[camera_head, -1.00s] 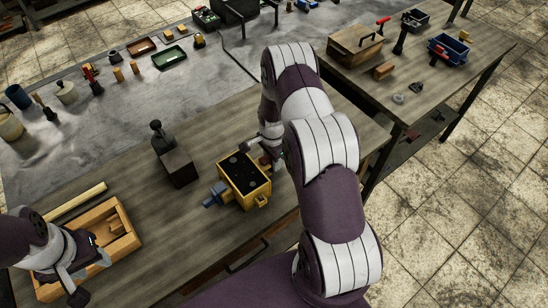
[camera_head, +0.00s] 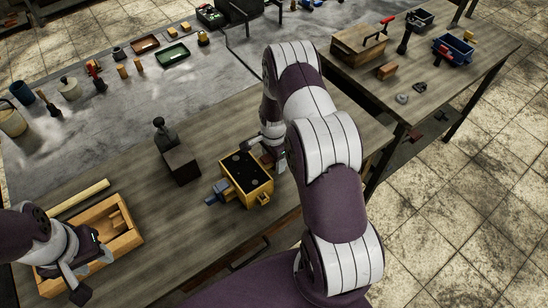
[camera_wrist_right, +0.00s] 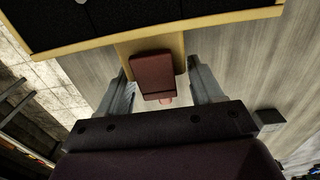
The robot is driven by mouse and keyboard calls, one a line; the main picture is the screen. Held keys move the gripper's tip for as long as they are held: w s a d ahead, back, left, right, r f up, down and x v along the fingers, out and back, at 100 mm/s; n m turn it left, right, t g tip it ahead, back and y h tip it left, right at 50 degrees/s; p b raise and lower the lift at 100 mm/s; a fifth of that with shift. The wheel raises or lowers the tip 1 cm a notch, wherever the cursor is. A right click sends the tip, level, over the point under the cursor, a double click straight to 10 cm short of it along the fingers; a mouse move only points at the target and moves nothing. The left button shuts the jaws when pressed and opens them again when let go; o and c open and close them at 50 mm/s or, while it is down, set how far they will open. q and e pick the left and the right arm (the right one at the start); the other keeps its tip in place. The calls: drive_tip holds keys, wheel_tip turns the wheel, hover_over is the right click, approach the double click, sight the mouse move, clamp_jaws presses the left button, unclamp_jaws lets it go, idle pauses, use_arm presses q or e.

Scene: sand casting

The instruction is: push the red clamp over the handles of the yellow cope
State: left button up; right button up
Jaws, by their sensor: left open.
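The yellow cope (camera_head: 262,189) has a dark top and sits on the flask near the front edge of the wooden bench. A blue clamp (camera_head: 219,192) is at its left side. My right gripper (camera_head: 268,150) is at the far right side of the cope, partly hidden by my arm. In the right wrist view the red clamp (camera_wrist_right: 157,73) stands against the cope's yellow handle (camera_wrist_right: 123,50), between the two fingers of my right gripper (camera_wrist_right: 162,88). The fingers are apart, with a gap visible beside the clamp. My left gripper (camera_head: 80,280) is open over the wooden box.
The wooden box (camera_head: 128,240) lies at the front left with a wooden stick (camera_head: 80,199) behind it. A dark block with a knob (camera_head: 180,164) stands left of the cope. The grey table behind holds trays and tools. A second table (camera_head: 455,85) stands right.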

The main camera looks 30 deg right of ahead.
wheel_tip(320, 180, up, 12)
drive_tip(key=b, duration=0.3)
drive_tip(key=shift+f, duration=0.15)
drive_tip(key=shift+r, duration=0.5)
